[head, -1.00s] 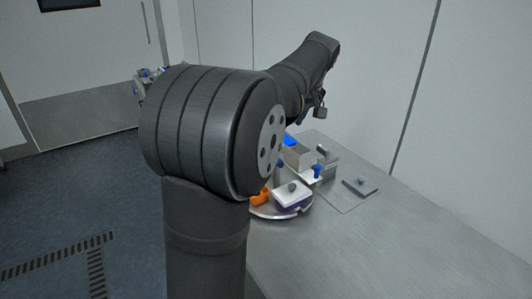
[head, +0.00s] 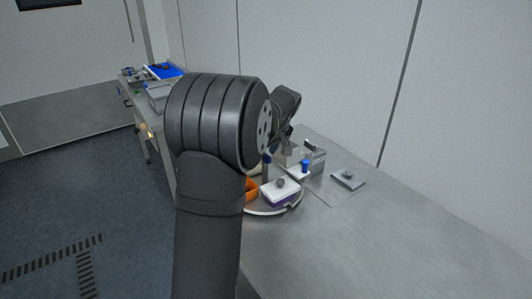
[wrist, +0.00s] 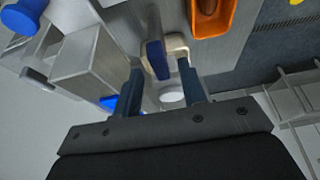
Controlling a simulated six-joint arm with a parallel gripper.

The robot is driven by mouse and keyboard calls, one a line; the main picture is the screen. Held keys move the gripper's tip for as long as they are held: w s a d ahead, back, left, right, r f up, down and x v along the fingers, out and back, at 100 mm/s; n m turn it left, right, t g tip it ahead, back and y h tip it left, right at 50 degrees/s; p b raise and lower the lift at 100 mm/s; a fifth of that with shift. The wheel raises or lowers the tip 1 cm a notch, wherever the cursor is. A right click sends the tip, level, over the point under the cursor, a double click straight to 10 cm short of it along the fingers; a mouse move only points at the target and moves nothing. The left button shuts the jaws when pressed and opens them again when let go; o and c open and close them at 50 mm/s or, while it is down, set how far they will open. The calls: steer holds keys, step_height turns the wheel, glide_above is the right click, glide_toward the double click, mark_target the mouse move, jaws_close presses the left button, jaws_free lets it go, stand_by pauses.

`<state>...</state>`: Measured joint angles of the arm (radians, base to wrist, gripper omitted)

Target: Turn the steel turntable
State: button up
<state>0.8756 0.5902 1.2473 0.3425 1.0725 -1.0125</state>
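The steel turntable (head: 272,212) shows as a round rim on the table, partly hidden behind my arm. On it are a white box (head: 281,191) with a purple base, an orange scoop-like piece (head: 251,189) and a blue-topped post (head: 266,159). My gripper is above the far part of the turntable in the head view, its fingertips mostly hidden. In the wrist view my gripper (wrist: 158,72) is open, its two dark fingers apart. A blue rounded piece (wrist: 157,60) and a cream piece (wrist: 178,45) show between or just beyond the fingertips. I cannot tell whether they touch.
A grey metal bin (head: 312,157) and a blue knob (head: 305,166) stand at the turntable's back right. A grey lid with a knob (head: 348,179) lies farther right. The front right of the table (head: 380,240) is clear. A side bench holds a blue tray (head: 164,71).

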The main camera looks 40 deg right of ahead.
steer(key=shift+w+f, duration=0.25)
steer(key=shift+f, duration=0.3)
jaws_close()
